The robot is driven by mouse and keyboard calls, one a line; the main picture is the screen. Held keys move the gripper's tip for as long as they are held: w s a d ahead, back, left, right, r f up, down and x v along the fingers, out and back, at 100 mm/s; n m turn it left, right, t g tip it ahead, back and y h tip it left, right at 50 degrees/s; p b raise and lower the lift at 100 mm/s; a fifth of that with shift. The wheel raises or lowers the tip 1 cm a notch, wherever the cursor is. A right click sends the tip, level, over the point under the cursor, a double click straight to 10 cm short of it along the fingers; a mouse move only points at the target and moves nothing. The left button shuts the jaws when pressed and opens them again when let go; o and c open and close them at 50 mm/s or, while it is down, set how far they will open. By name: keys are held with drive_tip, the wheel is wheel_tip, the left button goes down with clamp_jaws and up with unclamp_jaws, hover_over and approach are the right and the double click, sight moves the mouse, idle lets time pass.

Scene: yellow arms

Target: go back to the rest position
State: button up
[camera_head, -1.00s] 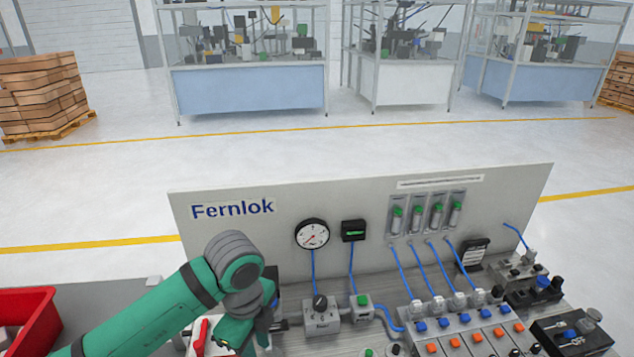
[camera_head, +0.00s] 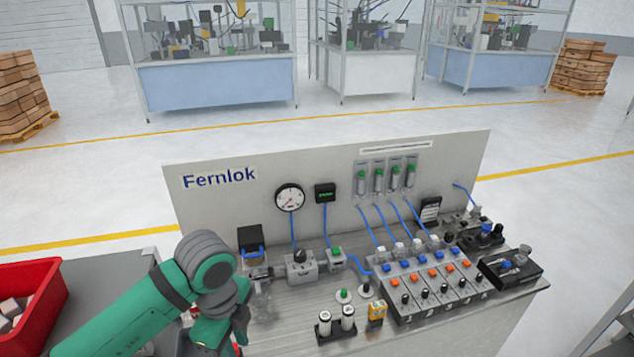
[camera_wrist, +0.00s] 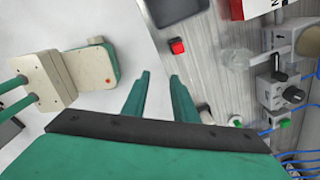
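My green arm reaches in from the lower left in the head view, with its wrist bent down over the left end of the Fernlok panel bench (camera_head: 285,325). My gripper shows in the wrist view (camera_wrist: 160,80) as two green fingers set apart, with nothing between them. It is open and empty, above the gap at the bench's left edge. In the head view the fingertips are hidden behind the wrist. The upright Fernlok board (camera_head: 270,215) stands behind the bench with a round gauge (camera_head: 290,198) and a small black display (camera_head: 325,193).
A red bin (camera_head: 45,285) with pale blocks stands on a grey table at left. A red button (camera_wrist: 177,46) lies close to my fingers in the wrist view.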

drive_tip(key=w+d+r+n+t+h, duration=0.3)
drive_tip(key=w+d+n+t+h, duration=0.15)
drive_tip(key=d, duration=0.65)
drive_tip(key=w+d+r+n+t+h, duration=0.25)
drive_tip(key=w+d+t, duration=0.2)
drive_tip(key=d, duration=0.55)
drive_tip(key=w+d+r+n+t+h, duration=0.25)
drive_tip(key=d+n+t+h, duration=0.2)
drive_tip(key=d, duration=0.65)
drive_tip(key=s+a+f+n+t+y, duration=0.2)
drive_tip(key=s+a+f+n+y, duration=0.3)
drive_tip(key=s+f, duration=0.35)
drive_tip(key=s+a+f+n+t+y, duration=0.1)
drive_tip(key=s+a+f+n+y, duration=0.2)
drive_tip(key=s+f+n+y, duration=0.5)
drive_tip(key=s+a+f+m, duration=0.1)
drive_tip(key=s+a+f, duration=0.1)
drive_tip(key=s, duration=0.5)
drive_tip(key=s+a+f+m+g+h, duration=0.1)
drive_tip(key=s+a+f, duration=0.1)
drive_tip(key=s, duration=0.5)
drive_tip(key=s+a+f+m, duration=0.1)
drive_tip(key=s+a, duration=0.2)
drive_tip(key=s, duration=0.5)
drive_tip(key=shift+a+f, duration=0.4)
